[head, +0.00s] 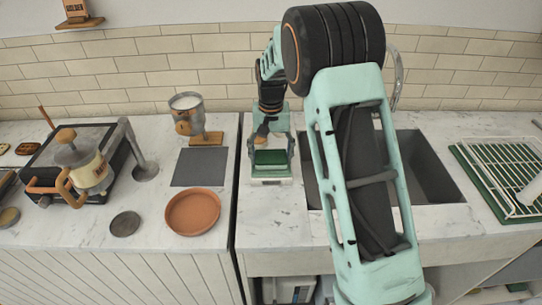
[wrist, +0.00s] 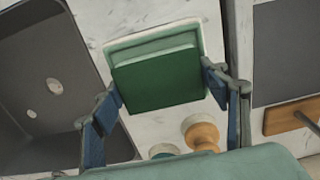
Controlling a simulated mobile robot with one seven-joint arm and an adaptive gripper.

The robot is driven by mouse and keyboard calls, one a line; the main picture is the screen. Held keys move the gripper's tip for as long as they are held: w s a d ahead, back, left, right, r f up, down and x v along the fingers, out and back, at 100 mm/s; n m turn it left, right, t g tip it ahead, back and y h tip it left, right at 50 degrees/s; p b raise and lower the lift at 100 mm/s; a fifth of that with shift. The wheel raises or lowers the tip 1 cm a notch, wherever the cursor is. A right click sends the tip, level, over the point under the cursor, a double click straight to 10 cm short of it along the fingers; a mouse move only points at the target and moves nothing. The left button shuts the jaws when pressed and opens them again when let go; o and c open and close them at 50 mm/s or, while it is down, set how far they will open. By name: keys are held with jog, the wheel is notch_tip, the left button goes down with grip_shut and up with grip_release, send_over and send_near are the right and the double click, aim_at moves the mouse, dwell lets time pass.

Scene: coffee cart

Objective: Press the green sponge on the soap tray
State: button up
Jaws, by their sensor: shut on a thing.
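The green sponge (head: 270,157) is between the fingertips of my gripper (head: 270,152), on the counter strip left of the sink. In the wrist view the sponge (wrist: 160,80) fills the space between the two blue fingers of my gripper (wrist: 163,88), which is shut on its sides. The pale soap tray (head: 271,180) shows just below the sponge in the head view. In the wrist view the rim of the soap tray (wrist: 125,42) shows past the sponge's far edge. The sponge covers most of the tray; I cannot tell if they touch.
The sink (head: 430,165) lies to the right, partly behind my arm. A round wooden-topped item (wrist: 201,134) stands close to the tray. A dish rack (head: 505,170) is at the far right. A terracotta saucer (head: 193,211) and a dark mat (head: 199,168) lie on the left counter.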

aim_at(271, 156)
jog(key=shift+r+p, duration=2.2)
jog(key=shift+r, duration=1.3)
